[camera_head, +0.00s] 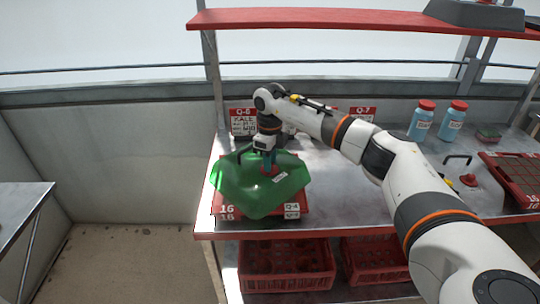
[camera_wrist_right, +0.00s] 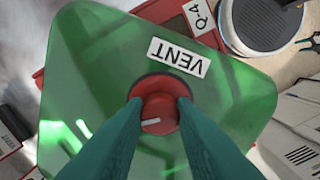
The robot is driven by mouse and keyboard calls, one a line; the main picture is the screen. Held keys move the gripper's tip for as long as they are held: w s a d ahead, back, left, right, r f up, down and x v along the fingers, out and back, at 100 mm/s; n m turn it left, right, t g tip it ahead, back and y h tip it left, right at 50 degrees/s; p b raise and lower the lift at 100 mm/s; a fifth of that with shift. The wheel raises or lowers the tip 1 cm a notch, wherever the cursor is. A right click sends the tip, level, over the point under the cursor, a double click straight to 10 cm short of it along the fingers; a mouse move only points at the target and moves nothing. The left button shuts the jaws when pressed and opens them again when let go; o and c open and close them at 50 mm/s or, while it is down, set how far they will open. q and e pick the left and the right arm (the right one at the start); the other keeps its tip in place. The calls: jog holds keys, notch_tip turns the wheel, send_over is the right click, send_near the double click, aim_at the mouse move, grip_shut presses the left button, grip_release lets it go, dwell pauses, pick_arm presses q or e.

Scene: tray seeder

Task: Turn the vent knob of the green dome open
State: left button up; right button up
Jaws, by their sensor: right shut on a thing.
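The green dome (camera_head: 255,200) is translucent and sits over a red tray (camera_head: 300,205) on the metal bench at the left. In the right wrist view the dome (camera_wrist_right: 90,60) fills most of the picture and bears a white VENT label (camera_wrist_right: 178,57). The red vent knob (camera_wrist_right: 158,106) has a white mark on it that points toward the lower left. My right gripper (camera_head: 268,168) reaches down onto the dome's top. Its teal fingers (camera_wrist_right: 155,125) are shut on the knob, one on each side. My left gripper is not in view.
Red crates (camera_head: 287,265) stand on the shelf under the bench. Two blue bottles with red caps (camera_head: 421,120) stand at the back right. A red overhead shelf (camera_head: 350,18) spans above. Sign cards, including Q-6 (camera_head: 243,122), stand behind the dome.

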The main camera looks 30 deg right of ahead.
jog(key=m+p, duration=0.1)
jog(key=m, duration=0.2)
jog(key=shift+r+m, duration=0.1)
jog(key=shift+m, duration=0.2)
jog(key=shift+m+p, duration=0.8)
jog(key=shift+m, duration=0.7)
jog(key=o, duration=1)
notch_tip(320, 180, up, 12)
jog(key=b, duration=0.1)
